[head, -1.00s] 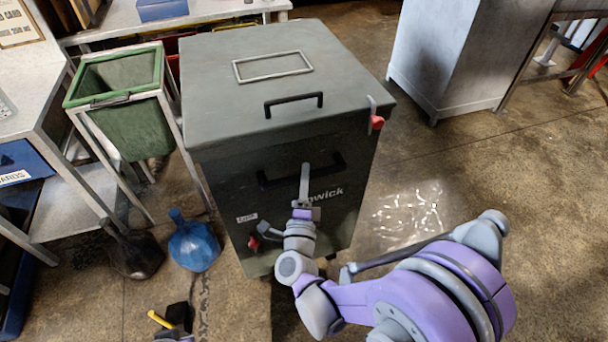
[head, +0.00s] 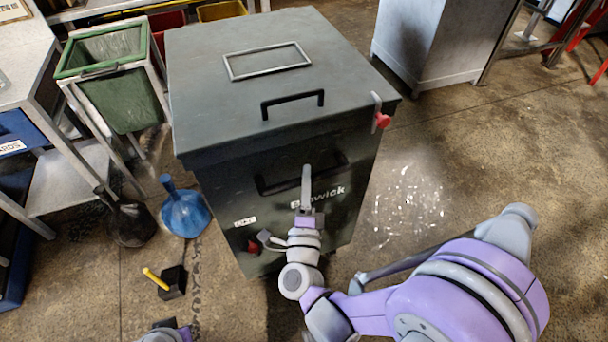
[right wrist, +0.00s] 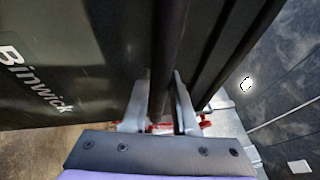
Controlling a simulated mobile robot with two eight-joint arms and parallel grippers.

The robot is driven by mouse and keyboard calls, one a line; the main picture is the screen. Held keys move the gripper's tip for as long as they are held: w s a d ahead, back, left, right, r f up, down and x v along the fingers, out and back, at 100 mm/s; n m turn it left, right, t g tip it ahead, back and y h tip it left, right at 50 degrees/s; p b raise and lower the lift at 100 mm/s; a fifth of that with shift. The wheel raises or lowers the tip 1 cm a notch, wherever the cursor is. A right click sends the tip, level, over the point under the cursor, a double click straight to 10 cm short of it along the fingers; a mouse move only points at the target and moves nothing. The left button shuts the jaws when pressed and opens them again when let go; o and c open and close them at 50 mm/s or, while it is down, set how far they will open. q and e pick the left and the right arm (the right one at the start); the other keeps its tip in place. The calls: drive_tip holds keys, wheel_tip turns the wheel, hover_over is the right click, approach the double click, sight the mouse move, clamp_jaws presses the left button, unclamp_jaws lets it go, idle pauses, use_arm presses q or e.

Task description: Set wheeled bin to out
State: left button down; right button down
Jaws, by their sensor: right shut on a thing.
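The wheeled bin (head: 270,100) is a dark grey-green box with a flat lid, marked Binwick on its front. It stands upright on the floor in the middle of the head view; its wheels are hidden. My right gripper (head: 306,180) is at the dark front handle (head: 335,163), below the lid. In the right wrist view the bin front (right wrist: 70,60) fills the left, and my right gripper's fingers (right wrist: 163,85) are shut on the dark handle bar (right wrist: 165,45). A small piece of my left arm (head: 163,334) shows at the bottom edge; its finger state is unclear.
A green tub (head: 118,90) in a metal frame stands left of the bin. A blue funnel-shaped thing (head: 185,210), a black one (head: 130,222) and a yellow-handled black item (head: 171,282) are on the floor at left. A grey cabinet (head: 440,45) stands behind right.

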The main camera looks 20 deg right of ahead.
idle(0.3)
drive_tip(key=c, duration=0.7)
unclamp_jaws()
drive_tip(key=shift+s, duration=0.1)
drive_tip(key=shift+b+v, duration=0.5)
drive_tip(key=shift+v, duration=4.9)
drive_tip(key=shift+f, duration=0.1)
